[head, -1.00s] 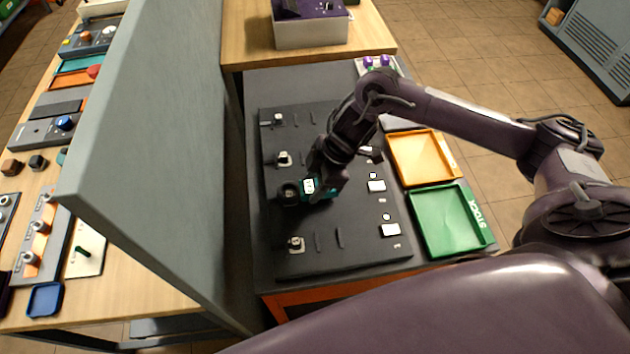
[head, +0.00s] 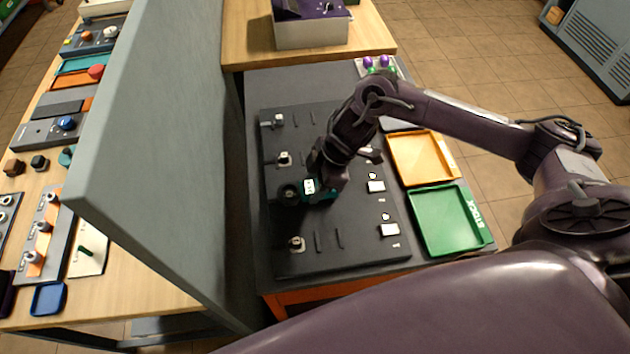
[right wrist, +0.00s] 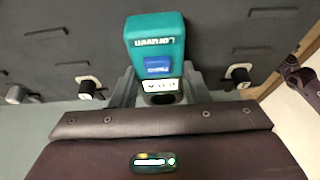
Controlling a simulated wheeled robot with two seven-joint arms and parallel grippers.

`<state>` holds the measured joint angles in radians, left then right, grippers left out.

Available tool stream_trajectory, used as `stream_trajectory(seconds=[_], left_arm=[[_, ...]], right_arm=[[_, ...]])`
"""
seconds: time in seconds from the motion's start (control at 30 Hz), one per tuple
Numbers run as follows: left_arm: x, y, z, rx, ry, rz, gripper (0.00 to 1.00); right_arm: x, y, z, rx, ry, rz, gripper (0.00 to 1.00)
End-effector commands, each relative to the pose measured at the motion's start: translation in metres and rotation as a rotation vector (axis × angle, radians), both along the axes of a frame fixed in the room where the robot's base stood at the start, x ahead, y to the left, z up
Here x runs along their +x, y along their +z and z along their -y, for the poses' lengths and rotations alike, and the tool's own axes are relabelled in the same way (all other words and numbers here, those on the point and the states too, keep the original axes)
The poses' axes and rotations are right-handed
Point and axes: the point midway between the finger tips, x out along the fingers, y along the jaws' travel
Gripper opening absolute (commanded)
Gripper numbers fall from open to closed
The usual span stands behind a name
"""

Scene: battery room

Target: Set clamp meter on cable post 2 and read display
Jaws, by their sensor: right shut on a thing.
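The teal clamp meter (right wrist: 155,40) has a blue label, a small white display (right wrist: 160,86) and a dark ring jaw (right wrist: 160,98). In the head view the meter (head: 321,196) is held low over the dark board, its ring at the board's left column of cable posts. My right gripper (head: 322,184) is shut on the meter. A cable post (head: 284,158) stands behind the ring and another post (head: 296,243) in front. I cannot tell whether the ring is around a post, seated or above it. The display's figures are too small to read.
The dark board (head: 345,245) also carries slots and small white plates on its right. An orange tray (head: 458,177) and a green tray (head: 487,240) lie right of it. A tall grey partition (head: 150,140) stands close on the left. A box (head: 310,36) sits behind.

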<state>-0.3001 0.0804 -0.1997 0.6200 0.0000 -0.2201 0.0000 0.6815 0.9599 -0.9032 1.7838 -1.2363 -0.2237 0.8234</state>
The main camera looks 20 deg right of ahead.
Motion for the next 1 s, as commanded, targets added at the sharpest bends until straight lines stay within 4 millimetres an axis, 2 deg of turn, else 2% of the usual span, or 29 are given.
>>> stream_trajectory(seconds=[0.33, 0.93, 0.97, 1.0], left_arm=[[0.000, 0.000, 0.000, 0.000, 0.000, 0.000, 0.36], [0.000, -0.007, 0.000, 0.000, 0.000, 0.001, 0.36], [0.000, -0.007, 0.000, 0.000, 0.000, 0.001, 0.36], [0.000, -0.006, 0.000, -0.001, 0.000, 0.001, 0.36]], right_arm=[[0.001, 0.000, 0.000, 0.001, 0.001, 0.002, 0.07], [0.001, -0.012, 0.000, 0.001, 0.001, 0.002, 0.07], [0.001, -0.011, 0.000, 0.001, 0.001, 0.002, 0.45], [0.001, -0.011, 0.000, 0.001, 0.001, 0.002, 0.51]])
